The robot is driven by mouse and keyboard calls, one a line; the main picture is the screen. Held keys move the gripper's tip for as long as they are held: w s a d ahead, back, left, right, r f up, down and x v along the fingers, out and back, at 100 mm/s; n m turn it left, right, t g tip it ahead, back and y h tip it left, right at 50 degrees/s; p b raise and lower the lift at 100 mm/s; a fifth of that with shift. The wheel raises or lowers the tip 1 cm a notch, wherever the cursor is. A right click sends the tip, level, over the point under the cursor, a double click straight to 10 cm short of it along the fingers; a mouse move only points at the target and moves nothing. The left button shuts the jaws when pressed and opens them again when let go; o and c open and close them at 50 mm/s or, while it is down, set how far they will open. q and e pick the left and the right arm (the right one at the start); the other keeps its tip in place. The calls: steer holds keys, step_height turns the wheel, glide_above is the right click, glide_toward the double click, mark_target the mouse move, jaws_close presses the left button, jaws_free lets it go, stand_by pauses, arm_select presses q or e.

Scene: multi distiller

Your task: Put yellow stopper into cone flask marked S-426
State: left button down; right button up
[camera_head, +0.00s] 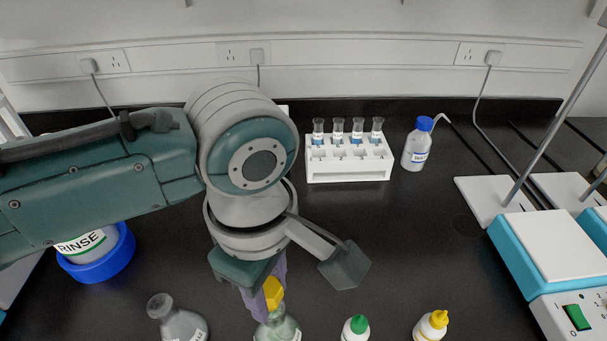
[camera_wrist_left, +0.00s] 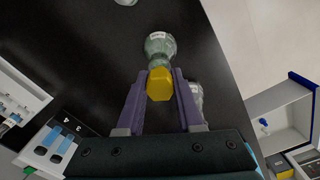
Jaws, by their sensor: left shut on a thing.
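My left gripper (camera_head: 262,297) is shut on the yellow stopper (camera_head: 273,290), pointing down at the front of the bench. In the left wrist view the yellow stopper (camera_wrist_left: 160,84) sits between the two purple fingers. A clear cone flask (camera_head: 280,330) stands directly below the stopper, its neck close to the fingertips. I cannot tell whether the stopper touches its mouth. This flask also shows in the left wrist view (camera_wrist_left: 160,47), with a label too small to read. A second cone flask (camera_head: 177,322) stands to the left, its label unreadable. My right gripper is out of view.
A yellow-capped bottle (camera_head: 431,325) and a green-capped bottle (camera_head: 355,328) stand right of the flasks. A white rack (camera_head: 349,170) with several vials and a blue-capped bottle (camera_head: 416,146) are at the back. A hotplate (camera_head: 550,250) is at the right. The mid-right bench is clear.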

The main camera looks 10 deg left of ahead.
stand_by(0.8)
arm_select(q)
steer(key=shift+p, duration=0.85)
stand_by(0.5)
steer(key=shift+f+b, duration=0.35)
steer(key=shift+f, duration=0.25)
stand_by(0.5)
steer(key=shift+c, duration=2.4)
jaws_free()
steer(key=shift+r, duration=0.1)
step_height(320, 180, up, 10)
steer(key=shift+f+p, duration=0.1)
steer(key=shift+p, duration=0.8)
